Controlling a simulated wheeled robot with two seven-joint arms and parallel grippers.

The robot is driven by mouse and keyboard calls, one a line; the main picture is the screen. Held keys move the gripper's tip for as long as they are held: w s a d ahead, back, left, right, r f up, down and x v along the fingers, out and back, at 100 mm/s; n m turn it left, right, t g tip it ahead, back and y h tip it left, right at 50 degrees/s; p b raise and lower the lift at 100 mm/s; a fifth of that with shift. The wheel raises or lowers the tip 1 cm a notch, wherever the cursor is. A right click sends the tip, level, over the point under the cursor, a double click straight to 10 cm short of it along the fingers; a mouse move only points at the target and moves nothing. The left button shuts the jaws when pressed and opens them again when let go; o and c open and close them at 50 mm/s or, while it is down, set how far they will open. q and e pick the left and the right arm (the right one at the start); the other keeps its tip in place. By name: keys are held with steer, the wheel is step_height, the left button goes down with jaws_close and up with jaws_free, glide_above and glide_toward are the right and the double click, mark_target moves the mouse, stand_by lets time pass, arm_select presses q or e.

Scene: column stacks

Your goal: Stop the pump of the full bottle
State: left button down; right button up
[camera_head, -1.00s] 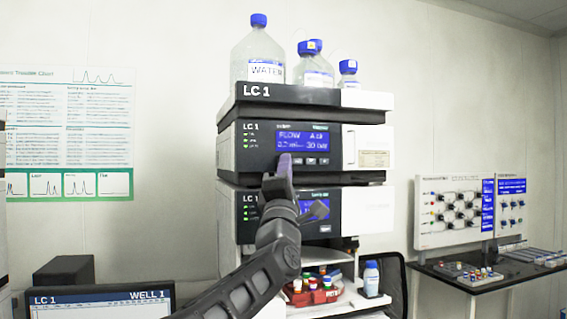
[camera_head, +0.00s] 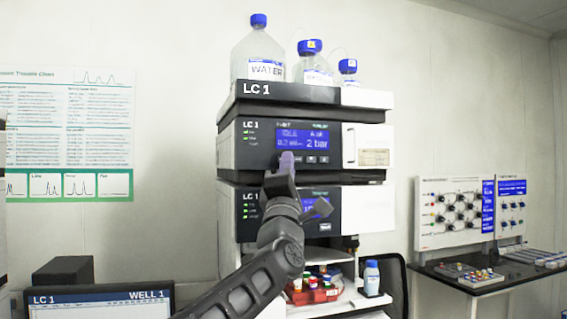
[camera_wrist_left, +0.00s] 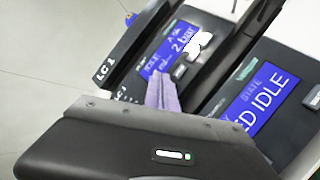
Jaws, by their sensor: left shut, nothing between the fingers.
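The LC 1 stack stands in the middle of the head view. Its upper pump module (camera_head: 350,148) has a blue display (camera_head: 303,140) that shows a 0.2 flow value and "2 bar"; the first word is too blurred to read surely. The bottle labelled WATER (camera_head: 258,53) stands on top.
Two smaller blue-capped bottles (camera_head: 316,66) (camera_head: 348,73) stand beside it. A lower module (camera_head: 365,209) with its own display and a vial tray (camera_head: 315,296) are below. A monitor (camera_head: 100,301) is at bottom left. A side table (camera_head: 480,287) is at right.

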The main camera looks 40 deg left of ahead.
arm_select(q)
steer(key=shift+s+d, duration=0.1)
steer(key=s+d, duration=0.1)
steer(key=d+b, duration=0.1)
steer(key=s+d+b, duration=0.1)
steer(key=d, duration=0.1)
steer(key=shift+s, duration=0.35)
stand_by(0.9)
